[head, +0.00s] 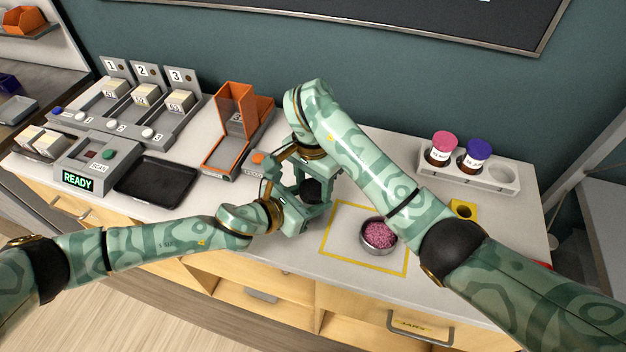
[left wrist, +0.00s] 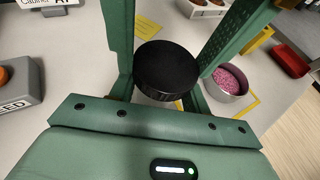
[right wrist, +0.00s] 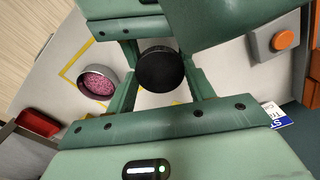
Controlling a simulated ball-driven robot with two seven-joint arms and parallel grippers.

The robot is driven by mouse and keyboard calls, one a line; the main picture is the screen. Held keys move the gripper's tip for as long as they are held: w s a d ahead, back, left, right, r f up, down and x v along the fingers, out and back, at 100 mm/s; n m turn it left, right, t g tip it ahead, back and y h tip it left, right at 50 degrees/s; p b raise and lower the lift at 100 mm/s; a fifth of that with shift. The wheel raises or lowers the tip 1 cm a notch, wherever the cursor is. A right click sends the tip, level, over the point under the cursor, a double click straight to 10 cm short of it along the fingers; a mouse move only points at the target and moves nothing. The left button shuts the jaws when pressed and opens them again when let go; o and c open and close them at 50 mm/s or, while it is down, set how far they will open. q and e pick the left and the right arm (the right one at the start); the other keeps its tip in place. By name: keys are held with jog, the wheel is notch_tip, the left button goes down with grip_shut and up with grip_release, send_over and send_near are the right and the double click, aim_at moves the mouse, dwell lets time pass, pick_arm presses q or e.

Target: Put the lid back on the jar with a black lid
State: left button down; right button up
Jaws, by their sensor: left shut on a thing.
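The black lid (head: 311,190) is a dark round cap with a ribbed side. My left gripper (left wrist: 166,82) is shut on it, with a finger on each side. My right gripper (right wrist: 162,85) reaches in from the other side; its fingers are apart and the lid (right wrist: 160,70) shows between them. A round open container (head: 378,248) with pink granules stands inside the yellow square on the worktop, to the right of both grippers. No other open jar is visible; whatever is under the lid is hidden by the grippers.
A white rack (head: 497,183) at the back right holds a pink-lidded jar (head: 441,147) and a purple-lidded jar (head: 475,155), with an empty place. A yellow block (head: 463,210) stands before it. An orange bin (head: 233,115) and black tray (head: 155,181) stand left of the grippers.

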jog(key=m, duration=0.3)
jog(key=o, duration=1.1)
jog(key=shift+c, duration=0.2)
jog(key=shift+r, duration=2.3)
jog(key=shift+c, duration=0.4)
